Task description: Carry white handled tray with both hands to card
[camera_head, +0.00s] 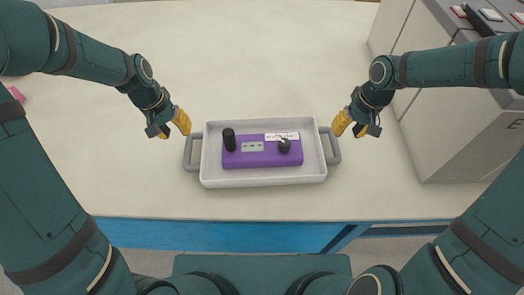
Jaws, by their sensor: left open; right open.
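The white tray (262,180) with grey handles sits near the front edge of the table. Its left handle (189,152) and right handle (335,147) stick out at the sides. My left gripper (170,128) is open and empty, behind and to the left of the left handle. My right gripper (351,127) is open and empty, behind and slightly right of the right handle. Inside the tray lies a purple box (262,158) with a small light panel, a black knob and a white label. I cannot make out a card with certainty.
The pale table (250,60) is wide and clear behind the tray. A pink thing (16,94) shows at the left edge, partly hidden by my arm.

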